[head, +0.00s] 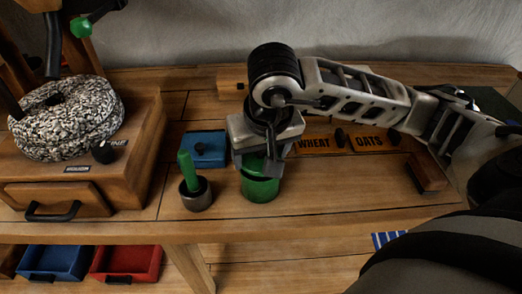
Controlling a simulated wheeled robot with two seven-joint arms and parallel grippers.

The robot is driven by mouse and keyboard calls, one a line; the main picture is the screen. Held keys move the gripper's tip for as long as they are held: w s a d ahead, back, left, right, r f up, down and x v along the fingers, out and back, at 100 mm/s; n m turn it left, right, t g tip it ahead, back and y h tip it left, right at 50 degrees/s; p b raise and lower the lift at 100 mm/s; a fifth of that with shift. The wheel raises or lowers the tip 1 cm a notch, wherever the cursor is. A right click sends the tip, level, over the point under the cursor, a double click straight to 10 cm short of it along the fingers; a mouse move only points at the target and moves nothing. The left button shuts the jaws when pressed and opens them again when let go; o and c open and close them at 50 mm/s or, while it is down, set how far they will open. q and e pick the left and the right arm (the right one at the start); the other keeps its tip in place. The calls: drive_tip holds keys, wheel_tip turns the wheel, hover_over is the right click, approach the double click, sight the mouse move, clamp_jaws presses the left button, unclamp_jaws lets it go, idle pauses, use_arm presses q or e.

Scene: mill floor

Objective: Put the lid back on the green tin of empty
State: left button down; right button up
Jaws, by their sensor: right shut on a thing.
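The green tin (260,189) stands upright on the wooden bench, near its front edge. My right gripper (262,168) points down directly over the tin, its fingers at the height of the tin's top. It is shut on a green piece (254,161), which looks like the lid and is largely hidden by the fingers. I cannot tell whether the lid touches the tin's rim. My left gripper is not in the head view.
Left of the tin stand a dark cup (196,199) with a green handle and a blue box (204,145). WHEAT (314,143) and OATS (370,141) labels lie behind, right. The bench front right of the tin is clear.

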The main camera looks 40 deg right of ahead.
use_arm(q)
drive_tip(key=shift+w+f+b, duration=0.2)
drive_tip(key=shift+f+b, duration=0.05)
drive_tip(key=shift+b, duration=0.1)
idle(0.7)
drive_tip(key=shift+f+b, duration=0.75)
drive_tip(key=shift+b, duration=0.55)
use_arm(e)
drive_tip(key=shift+f, duration=0.2)
idle(1.3)
idle(0.4)
drive_tip(key=o, duration=1.2)
drive_tip(key=shift+c, duration=0.2)
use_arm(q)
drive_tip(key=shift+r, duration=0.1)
use_arm(e)
drive_tip(key=shift+r, duration=0.1)
drive_tip(key=shift+r+p, duration=1.45)
drive_tip(key=shift+r, duration=1.05)
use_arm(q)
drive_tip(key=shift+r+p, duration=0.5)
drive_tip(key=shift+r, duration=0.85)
use_arm(e)
drive_tip(key=shift+r, duration=1)
